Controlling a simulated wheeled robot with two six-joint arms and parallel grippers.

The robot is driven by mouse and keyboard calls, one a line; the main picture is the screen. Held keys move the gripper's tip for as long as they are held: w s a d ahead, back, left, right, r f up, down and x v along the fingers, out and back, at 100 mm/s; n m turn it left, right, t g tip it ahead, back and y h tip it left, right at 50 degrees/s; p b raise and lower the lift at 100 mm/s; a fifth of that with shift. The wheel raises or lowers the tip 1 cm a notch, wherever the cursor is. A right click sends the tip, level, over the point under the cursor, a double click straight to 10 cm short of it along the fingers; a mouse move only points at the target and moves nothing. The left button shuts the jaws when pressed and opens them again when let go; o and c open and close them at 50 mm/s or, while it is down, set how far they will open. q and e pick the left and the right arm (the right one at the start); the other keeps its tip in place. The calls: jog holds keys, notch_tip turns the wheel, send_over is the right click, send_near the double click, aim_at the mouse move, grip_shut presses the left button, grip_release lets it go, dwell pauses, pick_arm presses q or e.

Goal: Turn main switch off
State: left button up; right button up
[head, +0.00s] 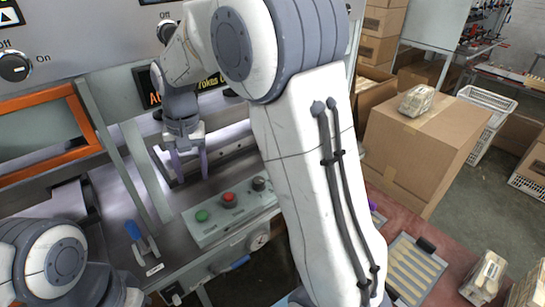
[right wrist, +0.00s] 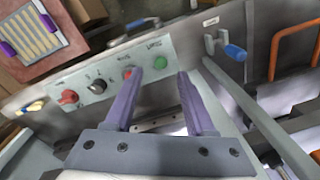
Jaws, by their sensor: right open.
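No label reading "main switch" is legible, so I cannot tell which knob it is. On the upper panel in the head view are a black Off/On knob (head: 15,67), its pointer toward On, and a second dark knob (head: 167,31) under an "Off" label, partly covered by my right arm. The control box (head: 205,230) has a green button (right wrist: 160,62), a red button (right wrist: 127,73), a black knob (right wrist: 98,86) and a red knob (right wrist: 68,97). My right gripper (head: 189,167) is open and empty, behind the box; its purple fingers show in the right wrist view (right wrist: 159,82). My left gripper is out of view.
An orange frame (head: 92,130) and grey posts stand left of my right gripper. A blue-handled clamp (head: 134,231) is left of the box. Cardboard boxes (head: 425,135) and a tray of wooden pieces (head: 412,268) are at the right, behind my right arm.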

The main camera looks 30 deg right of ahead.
jog(key=w+d+f+m, duration=0.2)
jog(key=w+d+m, duration=0.15)
jog(key=d, duration=0.35)
jog(key=w+d+f+m, duration=0.25)
jog(key=w+d, duration=0.25)
jog(key=d, duration=0.3)
jog(key=d+f+m, duration=0.3)
jog(key=d+m, duration=0.1)
jog(key=d, duration=0.6)
jog(key=d+f+m, duration=0.3)
jog(key=d, duration=0.7)
jog(key=shift+h, duration=0.3)
jog(key=f, duration=0.2)
jog(key=f+p, duration=0.1)
jog(key=f, duration=0.2)
jog(key=w+f, duration=0.1)
jog(key=f, duration=0.2)
jog(key=shift+a+f+p, duration=0.25)
jog(key=shift+a+p, duration=0.05)
jog(key=shift+p, duration=0.1)
jog(key=shift+f, duration=0.7)
grip_shut()
